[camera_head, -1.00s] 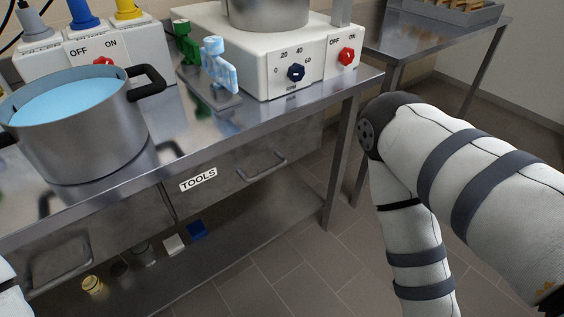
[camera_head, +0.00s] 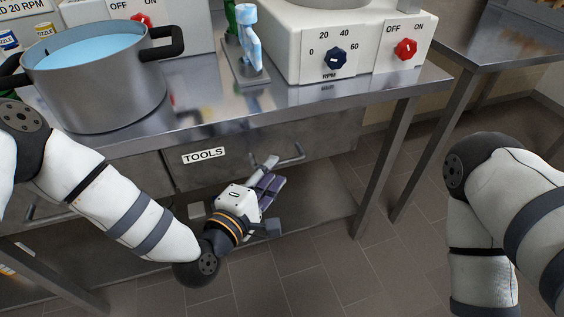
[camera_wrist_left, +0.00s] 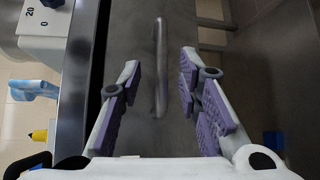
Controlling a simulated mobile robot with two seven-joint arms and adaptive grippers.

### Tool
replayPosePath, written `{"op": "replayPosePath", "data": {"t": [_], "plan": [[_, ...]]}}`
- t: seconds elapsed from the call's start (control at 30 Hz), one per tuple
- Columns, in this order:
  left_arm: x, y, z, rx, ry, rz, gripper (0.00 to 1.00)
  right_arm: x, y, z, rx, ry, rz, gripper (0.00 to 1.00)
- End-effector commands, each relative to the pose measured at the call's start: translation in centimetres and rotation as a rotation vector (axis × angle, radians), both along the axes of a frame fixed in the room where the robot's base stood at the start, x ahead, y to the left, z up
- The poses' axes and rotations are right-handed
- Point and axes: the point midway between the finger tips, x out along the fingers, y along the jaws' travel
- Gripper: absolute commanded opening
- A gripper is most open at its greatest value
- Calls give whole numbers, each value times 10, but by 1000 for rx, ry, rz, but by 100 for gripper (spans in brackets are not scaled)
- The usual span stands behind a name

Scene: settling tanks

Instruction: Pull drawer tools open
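The tools drawer (camera_head: 240,148) has a grey metal front under the bench and looks shut. Its white TOOLS label (camera_head: 204,155) is at the left of the front. Its bar handle (camera_head: 293,156) is partly hidden behind my left gripper (camera_head: 268,178). In the left wrist view the handle (camera_wrist_left: 161,65) is a bar lying ahead, between the two spread purple-padded fingers of my left gripper (camera_wrist_left: 160,80), apart from both. The left gripper is open and empty. My right arm is at the right of the head view; its gripper is out of frame.
On the bench (camera_head: 200,105) stand a pot of blue liquid (camera_head: 100,85), a stand with a light blue object (camera_head: 248,40), and a white device with an RPM knob (camera_head: 337,58). A bench leg (camera_head: 385,165) stands right of the drawer. Floor in front is clear.

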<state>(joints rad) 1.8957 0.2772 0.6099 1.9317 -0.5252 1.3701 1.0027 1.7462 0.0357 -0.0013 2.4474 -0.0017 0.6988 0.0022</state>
Motion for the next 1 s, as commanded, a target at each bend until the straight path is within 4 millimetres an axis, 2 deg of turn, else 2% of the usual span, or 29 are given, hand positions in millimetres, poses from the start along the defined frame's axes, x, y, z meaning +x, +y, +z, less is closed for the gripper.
{"op": "replayPosePath", "data": {"t": [0.1, 0.2, 0.53, 0.57, 0.67, 0.7, 1.0], "plan": [[21, -12, -5, 0, 1, -1, 31, -3, 0, -3, -1, 9, 0, 39], [33, -17, -8, 2, 3, 1, 31, -4, 0, -4, 0, 13, 0, 39], [39, -21, -7, 1, 3, 0, 31, -4, 0, -5, 0, 13, 0, 39], [39, -21, -7, 1, 3, 0, 27, -4, 0, -5, 0, 13, 0, 39], [39, -21, -7, 2, 2, -1, 4, -4, 0, -5, 0, 13, 0, 39], [39, -21, -7, 2, 2, -1, 0, -4, 0, -5, 0, 13, 0, 39], [39, -21, -7, 1, 3, 0, 0, -4, 0, -5, 0, 14, 0, 39]]}}
